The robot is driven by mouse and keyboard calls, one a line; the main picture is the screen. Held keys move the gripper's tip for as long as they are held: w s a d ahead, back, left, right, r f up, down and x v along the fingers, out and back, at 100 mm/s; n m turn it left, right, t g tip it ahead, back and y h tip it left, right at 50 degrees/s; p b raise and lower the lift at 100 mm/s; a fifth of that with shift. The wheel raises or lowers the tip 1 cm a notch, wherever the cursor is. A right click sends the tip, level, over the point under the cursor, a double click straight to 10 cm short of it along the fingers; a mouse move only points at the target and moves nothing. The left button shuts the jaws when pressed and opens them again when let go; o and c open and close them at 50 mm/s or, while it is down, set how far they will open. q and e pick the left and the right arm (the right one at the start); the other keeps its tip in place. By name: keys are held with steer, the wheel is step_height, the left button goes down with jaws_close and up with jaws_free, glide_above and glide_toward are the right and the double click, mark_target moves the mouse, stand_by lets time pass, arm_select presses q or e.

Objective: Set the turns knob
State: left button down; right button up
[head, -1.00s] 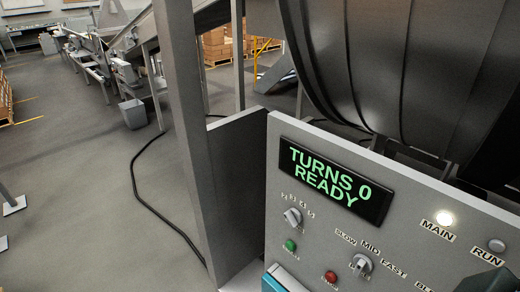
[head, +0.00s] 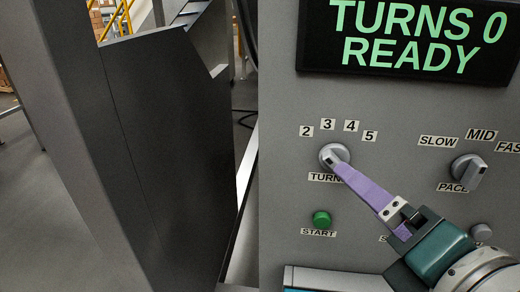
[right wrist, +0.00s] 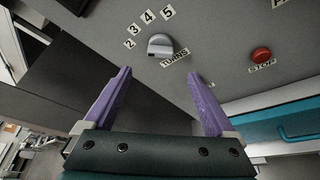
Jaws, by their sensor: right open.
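The turns knob (head: 333,155) is a round grey knob on the panel, under an arc of labels 2, 3, 4 and 5. It also shows in the right wrist view (right wrist: 160,46), just beyond the fingertips. Which number it points to is unclear. My right gripper (head: 346,169) reaches in from the lower right, its purple fingers ending close to the knob and overlapping its lower edge in the head view. In the right wrist view, the open gripper (right wrist: 159,74) has its fingers apart with the knob ahead, between their lines. The display (head: 415,38) reads TURNS 0 READY. My left gripper is out of view.
The green start button (head: 321,218) sits just below the knob. The pace knob (head: 467,170) is to its right. The red stop button (right wrist: 261,55) shows in the right wrist view. A dark upright plate (head: 150,150) stands left of the panel.

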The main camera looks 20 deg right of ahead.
mark_target(335, 162)
steer(key=x, duration=0.9)
steer(key=shift+w+d+p, duration=0.2)
steer(key=shift+p, duration=0.25)
steer(key=shift+r, duration=0.15)
steer(key=c, duration=1.4)
